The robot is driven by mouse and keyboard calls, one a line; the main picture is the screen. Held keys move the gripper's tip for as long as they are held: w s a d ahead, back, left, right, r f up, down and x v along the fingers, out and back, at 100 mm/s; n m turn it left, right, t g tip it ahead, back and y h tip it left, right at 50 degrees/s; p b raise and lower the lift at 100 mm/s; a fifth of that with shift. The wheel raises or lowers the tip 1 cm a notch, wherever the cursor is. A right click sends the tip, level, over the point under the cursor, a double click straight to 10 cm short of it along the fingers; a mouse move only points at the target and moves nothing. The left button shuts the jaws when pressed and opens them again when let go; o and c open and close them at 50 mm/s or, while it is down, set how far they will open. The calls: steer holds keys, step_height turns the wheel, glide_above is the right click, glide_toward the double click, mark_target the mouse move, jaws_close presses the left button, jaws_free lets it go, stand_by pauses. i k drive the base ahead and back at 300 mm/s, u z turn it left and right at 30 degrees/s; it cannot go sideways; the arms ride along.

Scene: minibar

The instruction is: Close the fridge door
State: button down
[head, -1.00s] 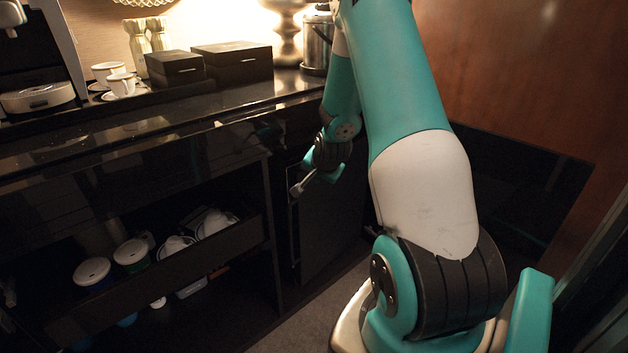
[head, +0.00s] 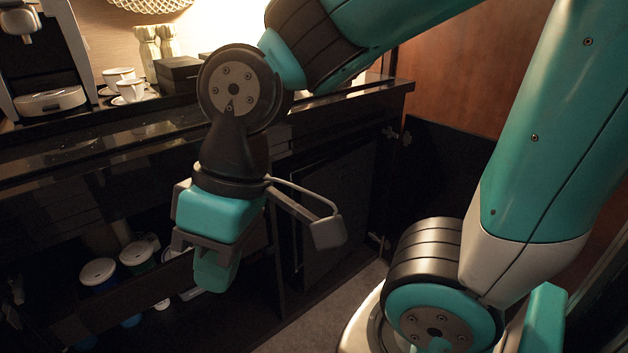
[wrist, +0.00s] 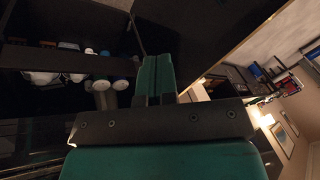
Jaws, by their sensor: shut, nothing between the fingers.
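The fridge door (head: 445,165) is a dark panel standing open at the right of the cabinet in the head view. Hinges show at the cabinet's right edge, and my arm hides part of the door. The dark fridge front area (head: 340,205) is beneath the counter, left of the hinges. My gripper (head: 212,280) hangs pointing down in front of the cabinet, left of the door and apart from it. Its fingers are shut and empty. In the wrist view my gripper (wrist: 157,75) shows its two teal fingers together.
The black counter (head: 130,135) carries cups (head: 130,90), a dark box (head: 178,75) and a coffee machine (head: 50,100). Below, an open shelf holds lidded containers (head: 98,272). A wooden wall (head: 450,75) stands behind the door. Some floor (head: 335,320) is clear in front.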

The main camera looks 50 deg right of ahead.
mark_target(344, 179)
steer(key=k, duration=1.2)
steer(key=z, duration=0.55)
steer(key=i, duration=1.5)
steer(key=u, duration=0.7)
